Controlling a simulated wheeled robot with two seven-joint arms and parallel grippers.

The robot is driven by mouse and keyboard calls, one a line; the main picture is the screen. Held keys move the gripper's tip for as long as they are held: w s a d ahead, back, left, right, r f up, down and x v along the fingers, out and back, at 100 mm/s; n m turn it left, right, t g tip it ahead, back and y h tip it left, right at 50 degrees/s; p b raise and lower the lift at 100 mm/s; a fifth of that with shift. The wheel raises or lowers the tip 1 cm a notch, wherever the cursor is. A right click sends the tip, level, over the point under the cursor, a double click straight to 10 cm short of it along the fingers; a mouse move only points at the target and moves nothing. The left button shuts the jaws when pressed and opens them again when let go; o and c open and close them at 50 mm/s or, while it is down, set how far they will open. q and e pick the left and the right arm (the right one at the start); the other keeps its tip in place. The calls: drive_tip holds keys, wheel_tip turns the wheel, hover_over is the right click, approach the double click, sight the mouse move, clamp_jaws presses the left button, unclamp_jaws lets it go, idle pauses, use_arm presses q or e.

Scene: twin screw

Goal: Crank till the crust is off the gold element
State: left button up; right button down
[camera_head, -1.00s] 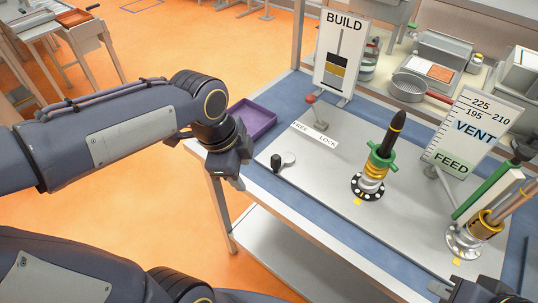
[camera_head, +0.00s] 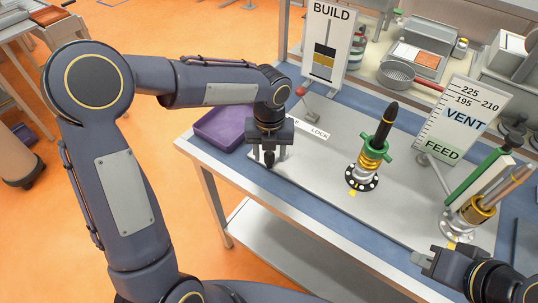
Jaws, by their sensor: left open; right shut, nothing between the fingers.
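A gold coil-like element (camera_head: 371,160) stands upright on a black-and-white round base, with a green collar and a black pointed rod above it. A second gold element (camera_head: 476,210) sits on the flanged holder at right. The small black crank knob (camera_head: 269,161) is at the panel's left end, mostly hidden by my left gripper. My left gripper (camera_head: 268,156) points down over it, open, its fingers around or just beside the knob; I cannot tell if they touch. My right gripper (camera_head: 420,258) is shut and empty near the table's front edge. The BUILD gauge (camera_head: 328,45) shows dark and gold bands.
A red-knobbed lever (camera_head: 301,92) stands behind the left gripper by the LOCK label (camera_head: 312,130). A purple tray (camera_head: 222,127) lies left. The VENT/FEED sign (camera_head: 462,118) and green bar (camera_head: 478,180) stand right.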

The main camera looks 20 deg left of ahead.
use_arm(q)
drive_tip(key=shift+f, duration=0.9)
drive_tip(key=c, duration=1)
drive_tip(key=shift+d, duration=0.1)
